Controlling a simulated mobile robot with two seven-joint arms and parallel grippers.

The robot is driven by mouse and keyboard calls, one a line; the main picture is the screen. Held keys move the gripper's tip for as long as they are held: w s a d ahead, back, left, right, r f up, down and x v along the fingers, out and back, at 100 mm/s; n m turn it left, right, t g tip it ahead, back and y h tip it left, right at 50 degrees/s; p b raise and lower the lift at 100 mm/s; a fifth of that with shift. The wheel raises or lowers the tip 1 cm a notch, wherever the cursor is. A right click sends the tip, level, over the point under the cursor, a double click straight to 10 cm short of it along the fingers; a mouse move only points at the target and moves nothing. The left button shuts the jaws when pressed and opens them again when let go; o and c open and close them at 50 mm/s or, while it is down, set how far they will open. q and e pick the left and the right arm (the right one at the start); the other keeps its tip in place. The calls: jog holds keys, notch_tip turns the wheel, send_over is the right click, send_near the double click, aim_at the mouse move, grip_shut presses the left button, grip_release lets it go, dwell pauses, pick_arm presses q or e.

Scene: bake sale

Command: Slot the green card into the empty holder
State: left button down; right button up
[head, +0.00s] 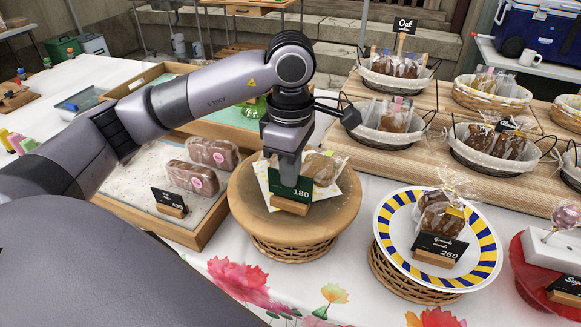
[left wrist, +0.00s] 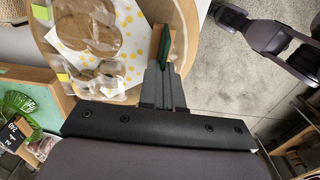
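The green card (head: 291,187), marked 180, stands upright at the small wooden holder (head: 290,205) on the round wooden stand (head: 245,206). Its lower edge meets the top of the holder in the head view; how deep it sits in the slot I cannot tell. My left gripper (head: 287,172) points down from above, its fingers shut on the card's upper part. In the left wrist view the gripper (left wrist: 163,70) has its fingertips close together at the green card (left wrist: 166,50), beside the wooden holder (left wrist: 155,45). My right gripper is not in view.
A bagged cookie pack (head: 325,168) lies behind the card on a dotted napkin. A wooden tray (head: 211,225) with wrapped loaves stands left. A blue-and-yellow striped plate (head: 389,245) stands right. Wire baskets (head: 393,137) of baked goods fill the stepped shelf behind.

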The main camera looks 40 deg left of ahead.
pick_arm(q)
jog(key=shift+f+b, duration=0.6)
jog(key=shift+f, duration=0.25)
jog(key=c, duration=1.2)
grip_release()
jog(key=shift+c, duration=0.2)
jog(key=shift+r, duration=0.15)
notch_tip(320, 180, up, 7)
jog(key=shift+p, duration=0.3)
